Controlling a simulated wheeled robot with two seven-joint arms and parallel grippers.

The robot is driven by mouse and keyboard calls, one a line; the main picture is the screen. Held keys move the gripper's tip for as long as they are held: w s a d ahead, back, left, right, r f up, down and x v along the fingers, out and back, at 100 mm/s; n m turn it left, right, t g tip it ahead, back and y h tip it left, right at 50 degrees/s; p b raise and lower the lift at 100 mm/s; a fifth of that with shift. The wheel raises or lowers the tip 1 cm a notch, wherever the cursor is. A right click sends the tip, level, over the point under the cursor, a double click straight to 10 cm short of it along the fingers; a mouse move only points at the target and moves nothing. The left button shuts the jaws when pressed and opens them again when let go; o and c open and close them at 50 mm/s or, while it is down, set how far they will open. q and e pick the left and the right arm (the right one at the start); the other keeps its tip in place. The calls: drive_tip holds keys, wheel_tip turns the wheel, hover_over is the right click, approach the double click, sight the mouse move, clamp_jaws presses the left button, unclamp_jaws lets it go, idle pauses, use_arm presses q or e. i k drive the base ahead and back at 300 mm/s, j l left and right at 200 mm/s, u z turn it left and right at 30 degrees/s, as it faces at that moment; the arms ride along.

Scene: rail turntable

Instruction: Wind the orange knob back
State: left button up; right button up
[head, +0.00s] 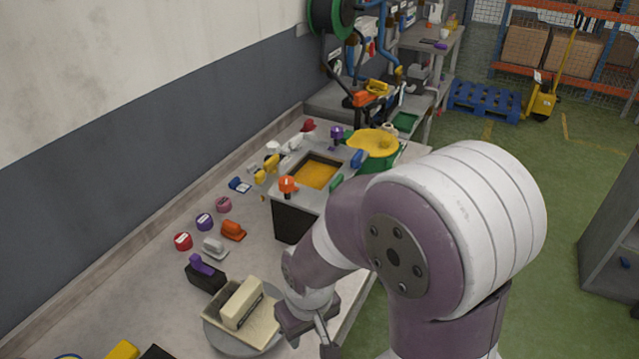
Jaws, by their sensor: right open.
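An orange knob (288,184) with a dark stem stands at the near corner of a grey-topped box with an orange recess. A second orange piece (233,230) lies on the bench to its left; which one is the task's knob I cannot tell for sure. My right gripper (312,342) points down at the bottom, right of a round grey turntable (212,338) bearing a cream block (243,303). It is open, apart from both orange pieces and nearer the camera. Its fingertips are partly cut off by the picture's lower edge. My left gripper is not in view.
Red (183,241), purple (204,222) and pink (223,205) round knobs sit along the wall side of the bench. A black block with a purple lever (203,266) stands behind the turntable. A yellow bowl-like piece (372,142) is beyond the box. My right arm hides the bench's right edge.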

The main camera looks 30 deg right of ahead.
sight(286, 182)
drive_tip(key=l+z, duration=0.15)
drive_tip(key=z, duration=0.25)
drive_tip(key=l+z, duration=0.15)
drive_tip(key=z, duration=0.2)
